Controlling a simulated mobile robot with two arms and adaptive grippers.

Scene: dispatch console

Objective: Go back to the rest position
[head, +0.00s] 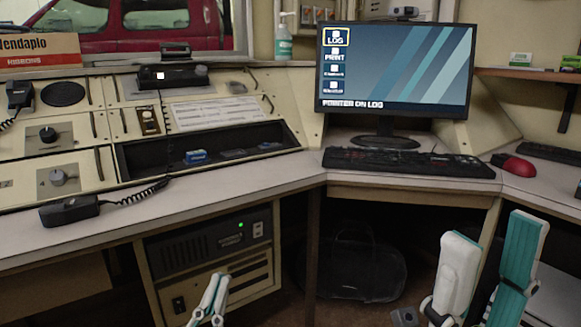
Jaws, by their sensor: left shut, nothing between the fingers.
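My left gripper (216,280) is at the bottom of the head view, in front of the cabinet under the desk. Its slim white and teal fingers are together, with nothing between them. My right gripper (497,226) is at the lower right, larger in the picture, with its fingers pointing up. Its two white fingers with teal pads stand apart, and nothing shows between them. Both grippers appear in front of the desk edge and touch nothing that I can see. My wrists are mostly cut off by the lower edge.
The console desk (240,181) runs across the view. It bears a corded handset (70,211), a monitor (394,68), a keyboard (408,162) and a red mouse (519,167). Under it are a radio cabinet (207,247) and a dark bag (355,265).

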